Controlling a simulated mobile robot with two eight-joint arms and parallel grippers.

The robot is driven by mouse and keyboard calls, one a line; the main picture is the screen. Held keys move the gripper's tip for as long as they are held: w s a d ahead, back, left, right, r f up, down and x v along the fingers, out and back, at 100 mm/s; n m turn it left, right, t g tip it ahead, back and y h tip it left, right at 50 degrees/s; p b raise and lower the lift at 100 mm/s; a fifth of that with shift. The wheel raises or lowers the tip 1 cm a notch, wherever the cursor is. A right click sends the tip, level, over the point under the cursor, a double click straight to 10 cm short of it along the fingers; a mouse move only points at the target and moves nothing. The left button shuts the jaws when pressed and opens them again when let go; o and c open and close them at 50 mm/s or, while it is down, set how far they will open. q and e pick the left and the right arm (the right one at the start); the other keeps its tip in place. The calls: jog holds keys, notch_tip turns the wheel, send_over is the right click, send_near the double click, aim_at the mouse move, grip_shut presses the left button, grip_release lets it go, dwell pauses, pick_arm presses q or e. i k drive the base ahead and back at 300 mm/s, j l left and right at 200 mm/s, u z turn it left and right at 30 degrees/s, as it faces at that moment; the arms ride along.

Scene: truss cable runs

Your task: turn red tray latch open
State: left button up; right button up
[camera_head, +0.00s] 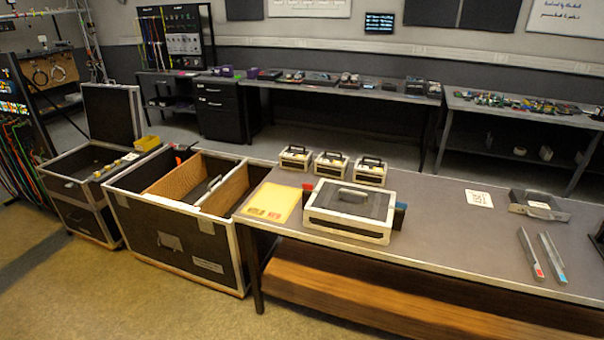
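A cream and black tray case (322,222) with a grey handle on its dark lid sits on the near table. A small red part (308,188) shows at its left end, partly hidden behind the case; it may be the red latch, but its position, open or closed, is too small to tell. A blue part (399,214) shows at the case's right end. The lid looks shut. Neither of my grippers is in view.
Three small cases (331,164) stand behind the tray case. A yellow sheet (271,202) lies to its left, beside an open crate (172,246). Two silver bars (529,254) with red and blue ends and a grey device (538,205) lie at right. The tabletop between is mostly clear.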

aim_at(308, 187)
jog(key=i+l+u, duration=0.5)
jog(key=i+l, duration=1)
jog(key=i, duration=0.15)
